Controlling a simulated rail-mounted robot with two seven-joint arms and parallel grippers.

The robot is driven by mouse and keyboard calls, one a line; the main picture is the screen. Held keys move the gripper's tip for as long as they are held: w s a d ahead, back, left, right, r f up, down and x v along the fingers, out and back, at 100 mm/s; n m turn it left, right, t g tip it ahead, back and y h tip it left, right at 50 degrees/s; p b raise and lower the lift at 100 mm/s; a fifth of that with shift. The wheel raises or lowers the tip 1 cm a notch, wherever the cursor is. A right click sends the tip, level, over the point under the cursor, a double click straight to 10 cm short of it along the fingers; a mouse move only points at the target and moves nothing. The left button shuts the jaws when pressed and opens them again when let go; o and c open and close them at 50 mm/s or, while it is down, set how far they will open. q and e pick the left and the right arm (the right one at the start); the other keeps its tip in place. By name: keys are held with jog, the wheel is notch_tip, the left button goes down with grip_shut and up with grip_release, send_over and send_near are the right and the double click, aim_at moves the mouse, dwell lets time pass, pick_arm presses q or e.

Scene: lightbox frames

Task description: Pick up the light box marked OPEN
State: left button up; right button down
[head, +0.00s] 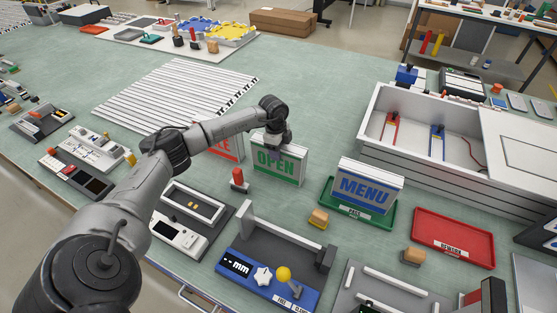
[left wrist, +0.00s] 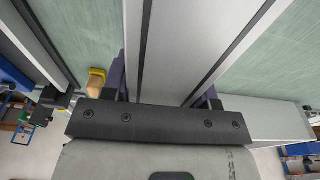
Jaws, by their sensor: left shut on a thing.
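The light box marked OPEN (head: 278,166), white with green lettering and a green lower band, stands upright near the middle of the table in the head view. My left gripper (head: 273,150) reaches down onto its top edge and is shut on it. In the left wrist view, the two dark fingers of my left gripper (left wrist: 164,92) lie on either side of the pale box (left wrist: 180,45). I cannot tell whether its base is touching the table. My right gripper is not in view.
A red-lettered light box (head: 229,147) stands just behind, partly hidden by my arm. The MENU box (head: 364,188) sits in a green tray (head: 345,214) to the right. A red stamp (head: 238,180) is close in front. A large white case (head: 430,130) stands at the right.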

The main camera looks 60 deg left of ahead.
pick_arm(q)
grip_shut()
